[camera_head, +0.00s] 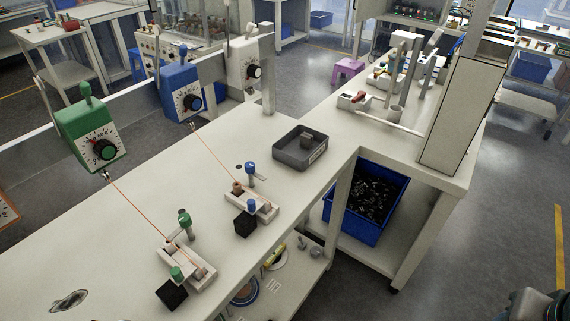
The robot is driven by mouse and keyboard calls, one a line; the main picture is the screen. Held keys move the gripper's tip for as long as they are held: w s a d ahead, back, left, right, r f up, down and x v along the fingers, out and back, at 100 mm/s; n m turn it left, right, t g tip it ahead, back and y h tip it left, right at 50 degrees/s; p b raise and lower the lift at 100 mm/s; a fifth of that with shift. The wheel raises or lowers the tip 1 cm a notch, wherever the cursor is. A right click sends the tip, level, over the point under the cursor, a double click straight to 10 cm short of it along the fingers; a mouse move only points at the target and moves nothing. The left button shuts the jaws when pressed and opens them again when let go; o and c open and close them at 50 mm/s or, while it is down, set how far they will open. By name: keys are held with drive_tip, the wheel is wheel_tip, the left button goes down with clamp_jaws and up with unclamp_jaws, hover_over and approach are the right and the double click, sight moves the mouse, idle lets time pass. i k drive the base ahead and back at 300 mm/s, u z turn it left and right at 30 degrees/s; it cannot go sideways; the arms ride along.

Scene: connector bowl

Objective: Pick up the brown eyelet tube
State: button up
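A small brown, upright piece (237,187) sits at the back end of the farther white fixture (264,208) on the long pale table. It may be the brown eyelet tube, but it is too small to make out an eyelet. An orange line from the blue dial box (181,92) runs down close to it. My gripper does not show; only a dark rounded part, perhaps mine, enters the bottom right corner, far from the brown piece.
A green dial box (91,133) hangs over the table, its line running to a nearer white fixture (190,266). Green and blue-topped posts and black blocks stand near the fixtures. A grey tray (289,159) holds a grey block. A blue bin (349,228) sits below. The right floor is clear.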

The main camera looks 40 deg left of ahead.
sight(237, 188)
drive_tip(key=i, duration=0.5)
drive_tip(key=u, duration=2.4)
drive_tip(key=i, duration=0.5)
drive_tip(key=u, duration=0.15)
drive_tip(key=k, duration=1.2)
drive_tip(key=z, duration=1)
drive_tip(key=i, duration=0.75)
drive_tip(key=z, duration=0.2)
